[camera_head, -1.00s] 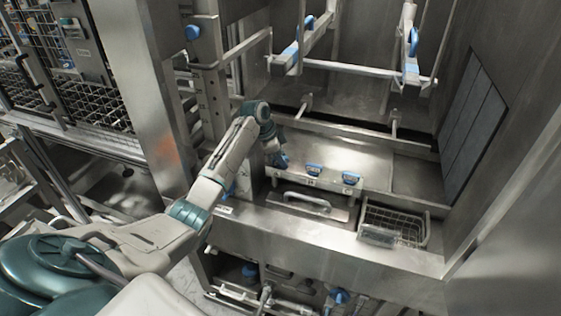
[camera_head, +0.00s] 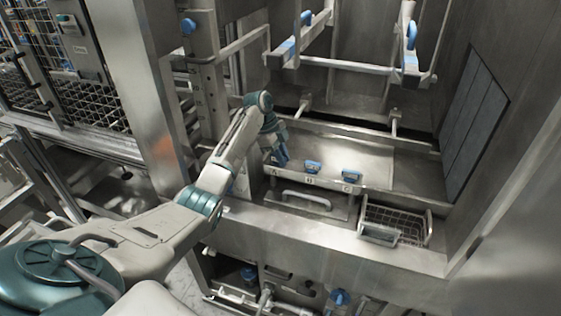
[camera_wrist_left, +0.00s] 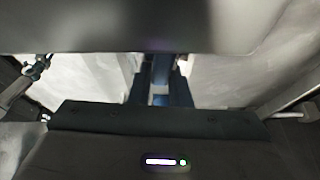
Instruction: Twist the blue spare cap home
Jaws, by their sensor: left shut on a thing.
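My left gripper (camera_head: 283,158) is over the left end of the lettered ledge (camera_head: 330,184), near the mark A. It is shut on a blue cap, mostly hidden by the gripper in the head view; in the left wrist view a narrow blue piece (camera_wrist_left: 160,75) shows between the dark fingers. I cannot tell whether that cap is seated. Two more blue caps, one at B (camera_head: 312,166) and one at C (camera_head: 351,175), sit on the ledge to the right, apart from the gripper. My right gripper is not in view.
A wire basket (camera_head: 395,222) stands right of a metal handle (camera_head: 306,199) in front of the ledge. Steel bars with blue parts (camera_head: 300,45) hang above the back. A steel post (camera_head: 206,90) rises close to my left forearm. The flat steel surface behind the caps is clear.

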